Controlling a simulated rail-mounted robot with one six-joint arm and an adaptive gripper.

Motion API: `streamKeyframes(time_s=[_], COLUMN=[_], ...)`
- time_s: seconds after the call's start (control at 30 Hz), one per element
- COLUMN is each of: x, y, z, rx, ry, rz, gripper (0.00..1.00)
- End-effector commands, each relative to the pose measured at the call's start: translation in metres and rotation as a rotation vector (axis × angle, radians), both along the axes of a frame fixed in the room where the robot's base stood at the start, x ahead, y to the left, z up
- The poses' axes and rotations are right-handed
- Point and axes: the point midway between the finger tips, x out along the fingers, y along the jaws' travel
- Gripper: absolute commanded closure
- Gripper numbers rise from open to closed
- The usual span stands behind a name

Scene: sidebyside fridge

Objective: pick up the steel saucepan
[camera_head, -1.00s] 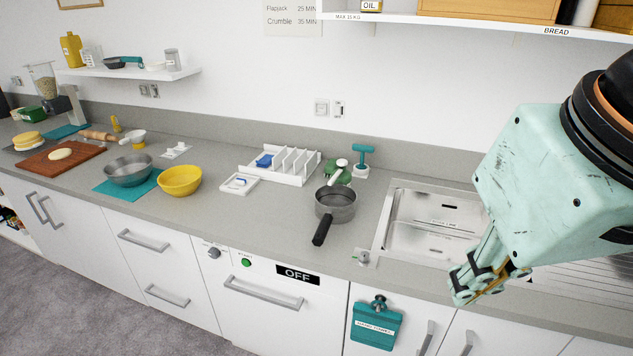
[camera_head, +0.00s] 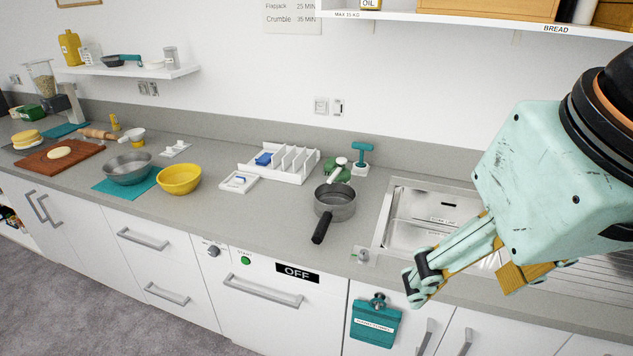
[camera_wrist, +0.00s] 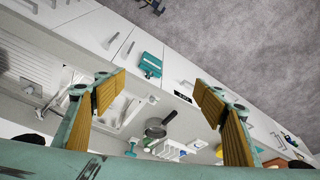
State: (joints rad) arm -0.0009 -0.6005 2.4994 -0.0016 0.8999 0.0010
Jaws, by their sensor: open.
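The steel saucepan (camera_head: 335,202) stands upright on the grey worktop, just left of the sink, with its black handle (camera_head: 321,227) pointing toward the front edge. It also shows in the wrist view (camera_wrist: 156,131), small and far off, between the fingers. My gripper (camera_head: 468,273) is at the right in the head view, in front of the sink and to the right of the saucepan. In the wrist view my gripper (camera_wrist: 160,95) has its two yellow-padded fingers wide apart with nothing between them.
The sink (camera_head: 430,215) lies right of the saucepan. A yellow bowl (camera_head: 179,179) and a metal bowl (camera_head: 129,168) are to the left. A shelf (camera_head: 470,24) overhangs the upper right.

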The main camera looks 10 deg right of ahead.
Motion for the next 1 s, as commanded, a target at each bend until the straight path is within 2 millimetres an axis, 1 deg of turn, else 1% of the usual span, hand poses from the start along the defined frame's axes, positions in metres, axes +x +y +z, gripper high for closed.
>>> streamKeyframes(time_s=[0.03,0.07,0.37,0.63,0.77,0.87,1.0], x=[0.000,0.000,0.000,0.000,0.004,0.010,0.024], y=[0.000,0.000,0.000,0.000,0.000,0.000,0.000], z=[0.000,0.000,0.000,0.000,0.002,0.005,0.011], rx=[0.000,0.000,0.000,0.000,-0.002,-0.006,-0.015], ry=[0.000,0.000,0.000,0.000,0.002,0.006,0.015], rz=[0.000,0.000,0.000,0.001,0.007,0.017,0.041], gripper=[0.31,0.28,0.01,0.00,0.00,0.00,0.00])
